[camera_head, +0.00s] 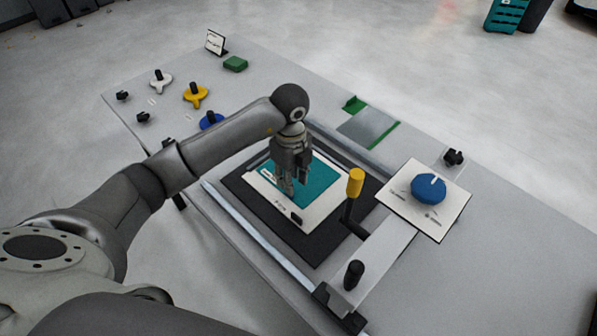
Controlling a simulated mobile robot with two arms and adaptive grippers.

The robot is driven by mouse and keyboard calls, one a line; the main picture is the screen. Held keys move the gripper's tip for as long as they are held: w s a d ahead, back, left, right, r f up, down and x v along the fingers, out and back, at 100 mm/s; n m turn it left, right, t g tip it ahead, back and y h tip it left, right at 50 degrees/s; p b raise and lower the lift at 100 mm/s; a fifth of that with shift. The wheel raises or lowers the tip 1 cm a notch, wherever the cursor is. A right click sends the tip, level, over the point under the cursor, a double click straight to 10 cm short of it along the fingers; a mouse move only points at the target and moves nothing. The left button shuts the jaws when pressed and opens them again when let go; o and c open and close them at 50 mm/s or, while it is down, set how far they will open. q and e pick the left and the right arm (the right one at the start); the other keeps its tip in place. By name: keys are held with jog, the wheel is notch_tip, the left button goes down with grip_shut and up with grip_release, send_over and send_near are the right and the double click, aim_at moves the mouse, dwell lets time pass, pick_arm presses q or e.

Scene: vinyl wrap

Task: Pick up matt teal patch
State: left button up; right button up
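The matt teal patch (318,183) lies on a white sheet (312,218) on a black mat (255,210) in the middle of the table. My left gripper (289,188) points down over the left part of the patch and hides some of it. Its fingertips are at or just above the patch; I cannot tell whether they touch it. The fingers are small and partly overlap in this view, so their opening is unclear. My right gripper is not in view.
A yellow-topped lever (355,183) and a cross bar (375,262) stand right of the mat. A blue knob (428,188) sits on a white panel beyond. Yellow (195,94) and white (160,80) knobs and a green block (235,64) are at the back left.

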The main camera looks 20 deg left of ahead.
pick_arm(q)
jog(key=shift+f, duration=0.65)
notch_tip(320, 180, down, 5)
jog(key=shift+w+r+p, duration=0.1)
jog(key=shift+p, duration=1.15)
jog(key=shift+f, duration=0.2)
jog(key=shift+c, duration=0.5)
grip_shut()
